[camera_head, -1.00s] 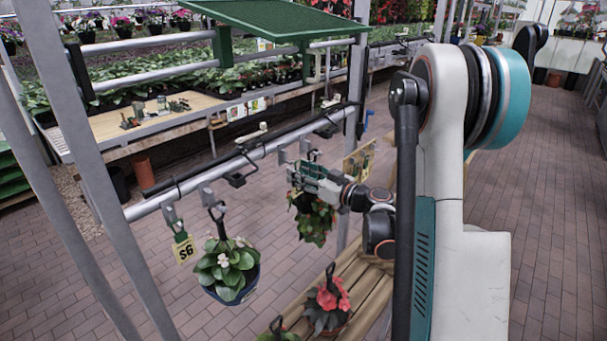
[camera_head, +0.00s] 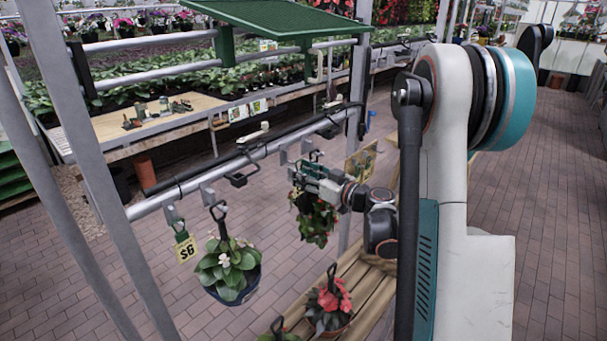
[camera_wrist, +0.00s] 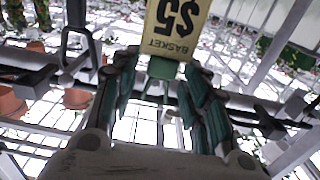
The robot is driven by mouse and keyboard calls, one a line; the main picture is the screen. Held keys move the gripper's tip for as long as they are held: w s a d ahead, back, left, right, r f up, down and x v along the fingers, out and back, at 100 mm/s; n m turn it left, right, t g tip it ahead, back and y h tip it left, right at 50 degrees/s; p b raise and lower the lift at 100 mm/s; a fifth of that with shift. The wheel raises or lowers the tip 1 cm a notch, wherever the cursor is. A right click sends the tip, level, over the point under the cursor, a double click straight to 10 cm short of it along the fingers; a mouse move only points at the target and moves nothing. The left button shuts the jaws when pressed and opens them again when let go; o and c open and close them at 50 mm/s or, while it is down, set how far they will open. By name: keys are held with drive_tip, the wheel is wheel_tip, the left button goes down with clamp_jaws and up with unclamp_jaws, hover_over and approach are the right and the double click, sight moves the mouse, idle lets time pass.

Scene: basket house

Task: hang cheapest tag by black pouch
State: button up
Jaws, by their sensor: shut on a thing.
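A yellow "$5 BASKET" tag (camera_wrist: 176,27) with a green clip (camera_wrist: 161,69) shows upside down in the wrist view. My gripper (camera_wrist: 160,85) has its fingers on either side of the clip and is shut on it. In the head view my gripper (camera_head: 312,178) is at the right part of the rail, in front of a hanging leafy basket (camera_head: 316,222) that it partly hides. A yellow "$6" tag (camera_head: 187,250) hangs by a green clip at the left, beside a dark basket with white flowers (camera_head: 230,275). I cannot tell which thing is the black pouch.
A metal rail (camera_head: 250,155) with several hooks crosses the head view. A yellowish panel (camera_head: 361,161) is just right of my gripper. A wooden bench (camera_head: 370,280) below bears a pot with red flowers (camera_head: 328,303). Metal posts stand at the left.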

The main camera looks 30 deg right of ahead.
drive_tip(key=shift+w+a, duration=0.1)
drive_tip(key=shift+w, duration=0.05)
drive_tip(key=shift+x, duration=1.05)
drive_tip(key=shift+w+b, duration=0.1)
drive_tip(key=shift+b, duration=0.2)
drive_tip(key=shift+w+a, duration=0.15)
drive_tip(key=shift+w, duration=0.2)
drive_tip(key=shift+w+b, duration=0.1)
drive_tip(key=shift+b, duration=0.35)
drive_tip(key=shift+f, duration=0.2)
drive_tip(key=shift+f+b, duration=0.35)
drive_tip(key=shift+b, duration=0.25)
